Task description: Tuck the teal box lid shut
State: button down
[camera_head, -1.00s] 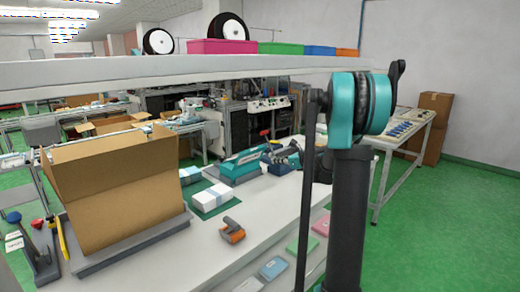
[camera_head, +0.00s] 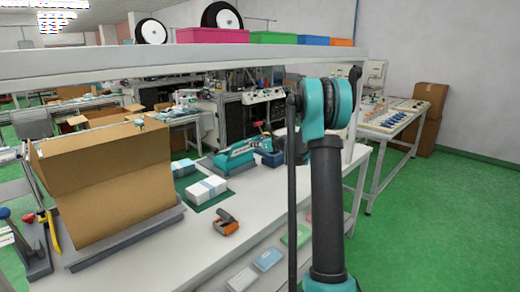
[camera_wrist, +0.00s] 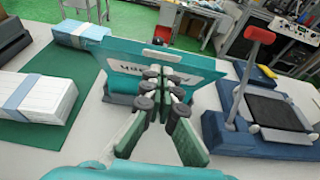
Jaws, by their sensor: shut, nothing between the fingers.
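The teal box (camera_head: 232,160) sits on the white table in the head view, with its lid panel raised. In the wrist view the teal lid panel (camera_wrist: 120,62) with printed lettering stands up, tilted, just ahead of my fingers. My gripper (camera_wrist: 164,82) is shut and empty, its green fingers and black rollers pointing at the middle of the lid. The fingers overlap the panel in the picture; I cannot tell whether they touch it.
White strapped packs (camera_wrist: 38,95) lie on a green mat left of the box. A dark blue fixture with a red-handled lever (camera_wrist: 260,36) stands to the right. An open cardboard carton (camera_head: 110,195) and an orange tape tool (camera_head: 225,223) are also on the table (camera_head: 180,250).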

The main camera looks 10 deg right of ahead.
jog(key=shift+w+a+r, duration=0.25)
jog(key=shift+w+a, duration=0.05)
jog(key=shift+w, duration=0.05)
jog(key=shift+r, duration=0.1)
